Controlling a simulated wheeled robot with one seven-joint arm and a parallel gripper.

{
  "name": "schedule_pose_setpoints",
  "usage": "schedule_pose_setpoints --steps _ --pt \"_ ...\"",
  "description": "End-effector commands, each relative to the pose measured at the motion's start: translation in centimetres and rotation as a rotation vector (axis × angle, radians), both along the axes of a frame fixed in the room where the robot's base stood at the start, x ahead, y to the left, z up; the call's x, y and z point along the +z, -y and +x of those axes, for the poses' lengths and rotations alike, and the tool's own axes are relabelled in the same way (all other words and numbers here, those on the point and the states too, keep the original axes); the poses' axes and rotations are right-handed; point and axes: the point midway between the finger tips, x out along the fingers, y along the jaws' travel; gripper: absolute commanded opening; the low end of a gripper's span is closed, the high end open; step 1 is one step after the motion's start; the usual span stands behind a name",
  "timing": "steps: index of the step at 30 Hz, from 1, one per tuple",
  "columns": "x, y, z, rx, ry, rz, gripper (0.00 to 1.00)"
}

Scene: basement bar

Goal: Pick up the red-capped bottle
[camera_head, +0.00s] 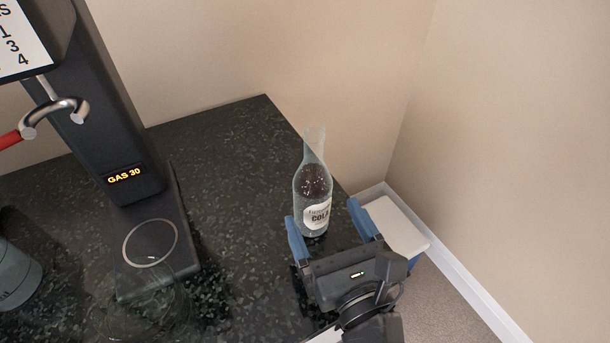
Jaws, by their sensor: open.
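A clear glass bottle (313,187) with dark contents and a white label reading "COLA" stands upright on the black speckled counter (225,150), near its right edge. Its top looks pale and I see no red cap on it. My gripper (321,211) is open, its two blue fingers pointing toward the bottle. The left finger is close to the bottle's lower left side. The right finger is to its right, with a visible gap. I cannot tell whether the left finger touches the bottle. Nothing is held.
A black machine (150,190) with a "GAS 30" display and a red-handled metal hook stands left of the bottle. A transparent glass (150,312) is in front of it. A grey container (15,275) is at the left edge. A white-topped box (395,225) sits below, beyond the counter's right edge.

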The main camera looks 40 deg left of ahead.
Motion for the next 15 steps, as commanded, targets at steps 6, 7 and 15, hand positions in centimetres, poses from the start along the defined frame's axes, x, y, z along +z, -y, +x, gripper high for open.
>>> schedule_pose_setpoints --steps 6,7,15 --pt "0.1 -1.9 1.1 0.003 0.001 0.001 0.93" --pt "0.1 -2.1 1.2 0.002 0.000 0.000 0.93" --pt "0.1 -5.2 3.0 0.002 0.001 0.000 0.93"
